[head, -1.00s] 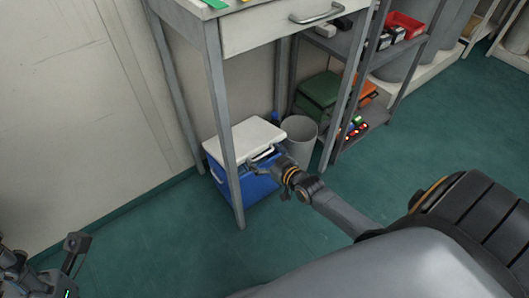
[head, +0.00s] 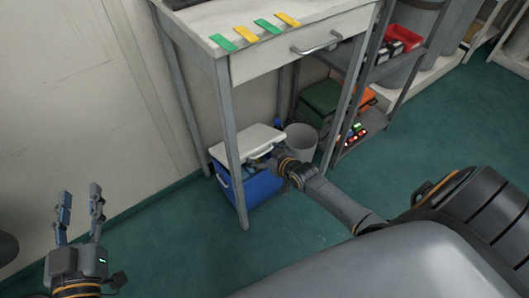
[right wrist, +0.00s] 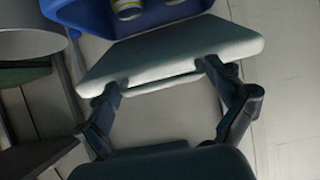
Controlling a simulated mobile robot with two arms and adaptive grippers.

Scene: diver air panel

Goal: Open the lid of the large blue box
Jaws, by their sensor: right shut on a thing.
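The large blue box (head: 255,189) stands on the floor under the workbench. Its white lid (head: 245,139) is raised off the box. In the right wrist view the lid (right wrist: 175,50) stands beside the open blue interior (right wrist: 85,18), where part of some cans (right wrist: 128,8) shows. My right gripper (head: 268,158) is at the lid's front edge; in the wrist view its two fingers (right wrist: 160,80) are closed on the lid's handle edge. The exact grip is partly hidden in the head view. My left gripper (head: 81,192) is open and empty at the lower left, far from the box.
The workbench (head: 295,42) has a leg (head: 235,150) right in front of the box. A grey bin (head: 301,143) stands close to the box's right. A shelf rack (head: 352,95) with cases is further right. The green floor (head: 170,245) in front is clear.

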